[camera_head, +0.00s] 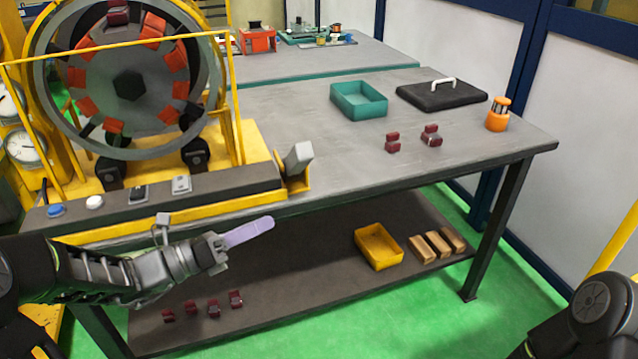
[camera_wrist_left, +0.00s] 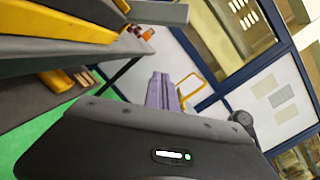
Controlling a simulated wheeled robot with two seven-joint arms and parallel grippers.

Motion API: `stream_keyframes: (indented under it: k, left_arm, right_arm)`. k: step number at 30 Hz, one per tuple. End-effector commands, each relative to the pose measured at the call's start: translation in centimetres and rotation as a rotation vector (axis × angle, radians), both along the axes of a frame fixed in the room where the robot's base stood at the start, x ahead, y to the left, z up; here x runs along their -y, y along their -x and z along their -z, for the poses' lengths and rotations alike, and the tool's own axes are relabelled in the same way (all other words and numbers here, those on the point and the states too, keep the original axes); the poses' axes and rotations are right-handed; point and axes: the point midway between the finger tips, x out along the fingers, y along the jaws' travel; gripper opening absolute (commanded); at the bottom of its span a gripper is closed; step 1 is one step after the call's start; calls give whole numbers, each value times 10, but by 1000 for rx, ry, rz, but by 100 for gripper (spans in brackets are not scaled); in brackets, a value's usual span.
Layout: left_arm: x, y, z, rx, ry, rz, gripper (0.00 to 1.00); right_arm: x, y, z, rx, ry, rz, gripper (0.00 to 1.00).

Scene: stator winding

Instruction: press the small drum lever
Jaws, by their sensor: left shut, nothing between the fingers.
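The drum machine (camera_head: 128,150) stands at the left of the bench, with a large round drum carrying orange and dark red blocks. A grey lever (camera_head: 298,157) leans in a yellow bracket at the right end of its front panel. A smaller grey knob on a thin stem (camera_head: 163,222) shows at the panel's front edge, just above my left wrist. I cannot tell which is the small drum lever. My left gripper (camera_head: 262,226) has its lavender fingers shut and empty, below and left of the grey lever and apart from it. The fingers also show in the left wrist view (camera_wrist_left: 162,92).
Blue and white buttons (camera_head: 56,211) and switches sit on the panel. The bench top (camera_head: 300,105) holds a teal bin (camera_head: 358,101), a black lid (camera_head: 441,95), dark red parts (camera_head: 392,142) and an orange item (camera_head: 498,115). The lower shelf (camera_head: 310,285) holds a yellow tray (camera_head: 379,247).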

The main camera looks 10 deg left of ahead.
Motion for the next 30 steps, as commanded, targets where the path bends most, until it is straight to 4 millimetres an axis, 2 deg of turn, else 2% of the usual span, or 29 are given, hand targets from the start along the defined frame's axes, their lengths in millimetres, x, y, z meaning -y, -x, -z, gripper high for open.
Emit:
stream_keyframes:
  k: [1,4,20,26,30]
  left_arm:
    - [-1,1,-13,0,73,6,0]
    - [1,5,-26,-17,162,32,0]
    - [5,3,-26,-36,180,42,0]
    - [22,-10,-29,-36,179,45,0]
    - [40,-27,-33,-36,180,46,0]
  right_arm:
    - [0,0,0,0,0,-1,100]
    - [0,0,0,2,0,-2,100]
    - [0,0,0,1,0,-1,100]
    - [0,0,1,0,0,-1,100]
    - [0,0,2,0,0,-1,100]
